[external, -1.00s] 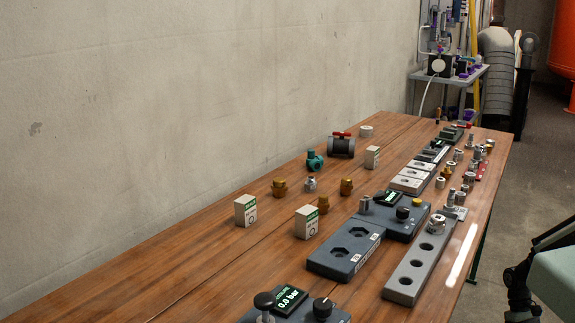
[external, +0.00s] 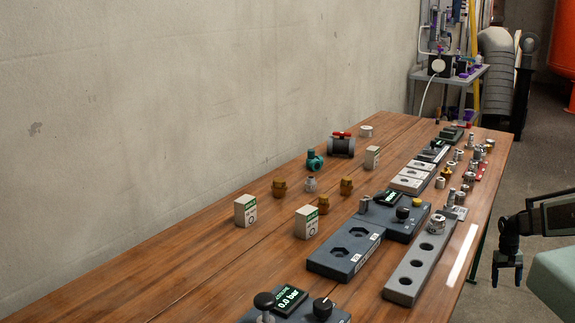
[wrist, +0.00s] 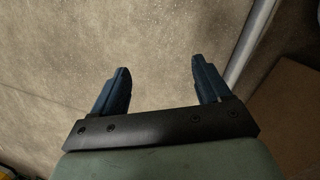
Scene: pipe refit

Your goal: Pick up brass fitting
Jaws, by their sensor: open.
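Several brass fittings are on the wooden table in the external view. One brass fitting (external: 279,187) stands on the left, beside a small silver fitting (external: 310,184). Another brass fitting (external: 346,186) stands to its right, and a third brass fitting (external: 323,204) is just behind a white box. My gripper (external: 507,282) hangs at the right, off the table's right side and apart from all the fittings. In the wrist view my gripper (wrist: 160,85) is open, with its two dark blue fingers apart and nothing between them.
White boxes (external: 245,211) (external: 307,222) stand near the fittings. A dark two-socket block (external: 327,262) and a grey holed rail (external: 404,284) lie along the table's right side. A teal valve (external: 315,160) and a red-handled valve (external: 341,146) stand farther back. The table's front left is clear.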

